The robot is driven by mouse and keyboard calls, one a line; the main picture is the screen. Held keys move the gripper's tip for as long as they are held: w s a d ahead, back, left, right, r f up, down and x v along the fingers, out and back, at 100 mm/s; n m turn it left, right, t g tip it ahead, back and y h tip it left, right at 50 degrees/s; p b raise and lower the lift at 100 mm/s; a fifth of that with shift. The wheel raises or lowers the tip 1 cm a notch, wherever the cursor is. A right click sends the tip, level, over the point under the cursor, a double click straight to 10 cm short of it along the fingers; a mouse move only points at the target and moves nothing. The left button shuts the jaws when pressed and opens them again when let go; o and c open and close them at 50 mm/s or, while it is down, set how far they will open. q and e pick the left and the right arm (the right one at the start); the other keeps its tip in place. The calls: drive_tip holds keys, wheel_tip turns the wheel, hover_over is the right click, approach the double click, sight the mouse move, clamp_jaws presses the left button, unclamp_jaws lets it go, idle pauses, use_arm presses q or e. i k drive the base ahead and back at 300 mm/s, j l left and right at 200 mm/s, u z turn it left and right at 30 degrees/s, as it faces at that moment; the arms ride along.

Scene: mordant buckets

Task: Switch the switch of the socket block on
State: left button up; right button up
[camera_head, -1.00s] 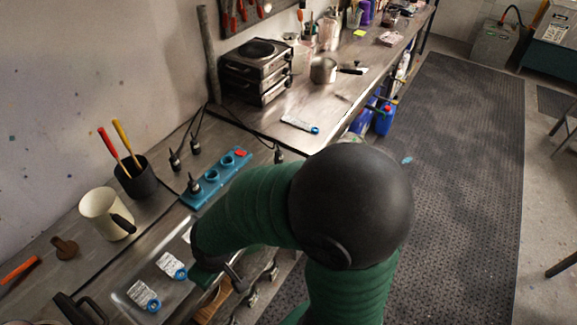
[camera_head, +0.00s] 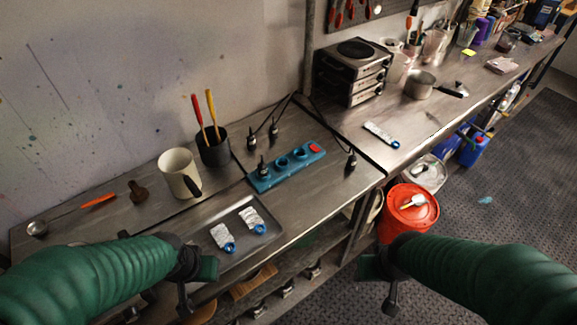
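The teal socket block (camera_head: 298,160) lies on the metal bench, slanting up to the right. Its red switch (camera_head: 315,148) is at the far right end; I cannot tell its position. A black plug (camera_head: 263,169) stands at the block's left end, and open round sockets show beside it. My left gripper (camera_head: 198,282) is at the front edge of the bench, below and left of the block. My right gripper (camera_head: 378,283) is out past the bench edge, below and right of the block. Both are apart from the block and seem empty; their finger opening is unclear.
Loose black plugs (camera_head: 351,160) lie near the block. A metal tray (camera_head: 275,215) with labelled packets (camera_head: 222,237) lies in front. A cream mug (camera_head: 178,172) and a black cup (camera_head: 213,148) with tools stand left. An orange-lidded bucket (camera_head: 408,212) is below the bench.

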sight(313, 147)
drive_tip(key=i+l+u, duration=0.2)
drive_tip(key=u, duration=0.15)
drive_tip(key=i+l+u, duration=0.2)
drive_tip(key=l+u, duration=0.15)
drive_tip(key=i+l+u, duration=0.15)
drive_tip(key=l+u, duration=0.2)
